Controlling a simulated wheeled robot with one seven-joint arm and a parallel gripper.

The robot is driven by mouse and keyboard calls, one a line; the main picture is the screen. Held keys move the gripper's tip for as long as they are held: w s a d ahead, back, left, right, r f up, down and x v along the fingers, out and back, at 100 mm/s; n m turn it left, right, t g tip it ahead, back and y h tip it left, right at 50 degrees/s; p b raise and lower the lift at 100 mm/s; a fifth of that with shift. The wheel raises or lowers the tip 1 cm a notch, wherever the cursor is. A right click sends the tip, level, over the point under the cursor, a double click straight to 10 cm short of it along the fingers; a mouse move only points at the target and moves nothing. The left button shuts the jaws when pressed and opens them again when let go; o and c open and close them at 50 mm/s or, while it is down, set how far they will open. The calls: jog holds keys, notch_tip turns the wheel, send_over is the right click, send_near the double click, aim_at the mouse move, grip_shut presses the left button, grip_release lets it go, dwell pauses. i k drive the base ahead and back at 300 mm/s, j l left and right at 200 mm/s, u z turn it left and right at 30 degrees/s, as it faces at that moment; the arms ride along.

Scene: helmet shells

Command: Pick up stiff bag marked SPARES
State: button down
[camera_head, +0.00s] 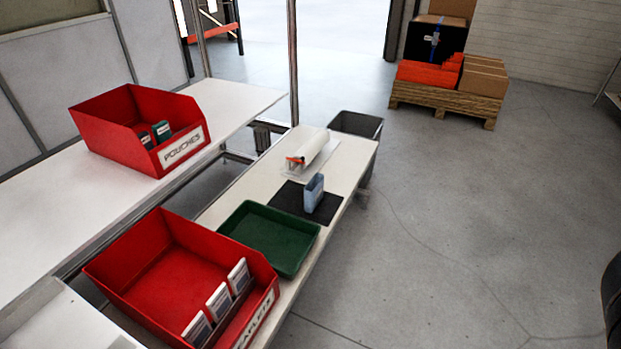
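A small upright blue-grey bag (313,194) stands on a black mat (284,203) on the narrow white bench (232,201). It is the likeliest match for the stiff bag, but I cannot read any SPARES marking on it from here. Nothing touches it in this view. My gripper is not in view.
A green tray (240,262) sits just in front of the mat. A red bin (122,282) holding white packets stands nearer; another red bin marked POUCHES (110,125) is on the left table. A white roll (313,150) lies behind the bag. Floor right of the bench is clear.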

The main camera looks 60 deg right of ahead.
aim_at(313, 192)
jog(key=z, duration=1.15)
jog(key=i+j+z, duration=0.1)
jog(key=i+j, duration=0.15)
jog(key=i+j+z, duration=0.1)
jog(key=j, duration=0.4)
jog(key=i+j+z, duration=0.1)
jog(key=i+j, duration=0.25)
jog(key=i+z, duration=0.1)
jog(key=i, duration=0.45)
